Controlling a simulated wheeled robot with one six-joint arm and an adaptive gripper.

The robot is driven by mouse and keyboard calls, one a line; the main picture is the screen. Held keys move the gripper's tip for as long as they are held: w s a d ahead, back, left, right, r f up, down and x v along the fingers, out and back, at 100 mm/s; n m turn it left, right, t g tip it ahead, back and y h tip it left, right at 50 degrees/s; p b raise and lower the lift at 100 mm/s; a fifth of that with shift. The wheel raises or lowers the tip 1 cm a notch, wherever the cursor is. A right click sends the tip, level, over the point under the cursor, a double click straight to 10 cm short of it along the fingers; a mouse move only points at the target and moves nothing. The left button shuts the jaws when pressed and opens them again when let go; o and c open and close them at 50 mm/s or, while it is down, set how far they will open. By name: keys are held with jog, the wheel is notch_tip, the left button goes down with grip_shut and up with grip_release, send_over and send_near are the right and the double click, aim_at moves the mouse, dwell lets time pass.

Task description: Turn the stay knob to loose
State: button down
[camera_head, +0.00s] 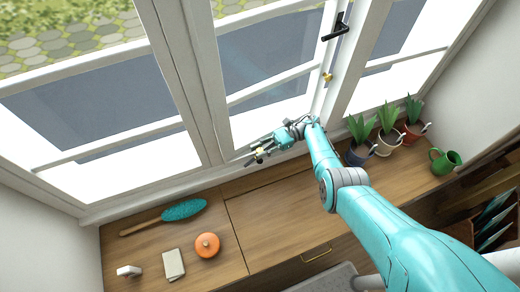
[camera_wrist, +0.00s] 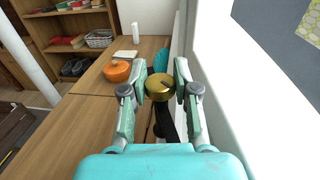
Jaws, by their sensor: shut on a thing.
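The stay knob (camera_wrist: 159,88) is a round brass knob with a small dark mark on top, in the middle of the wrist view. It sits on a dark stay bar (camera_wrist: 165,122) that runs below it along the window side. My gripper (camera_wrist: 160,84) is shut on the knob, with one finger on each side. In the head view my gripper (camera_head: 259,156) is low in front of the middle window, and a small brass patch of the knob (camera_head: 260,152) shows between its fingers. The mark's meaning cannot be read.
Potted plants (camera_head: 388,144) and a green watering can (camera_head: 444,161) are to the right. A black window handle (camera_head: 338,27) is above.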

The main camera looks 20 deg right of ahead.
dwell(0.3)
jog(key=c, duration=0.9)
grip_release()
jog(key=shift+a, duration=0.1)
jog(key=shift+m+t, duration=0.5)
jog(key=shift+t, duration=0.3)
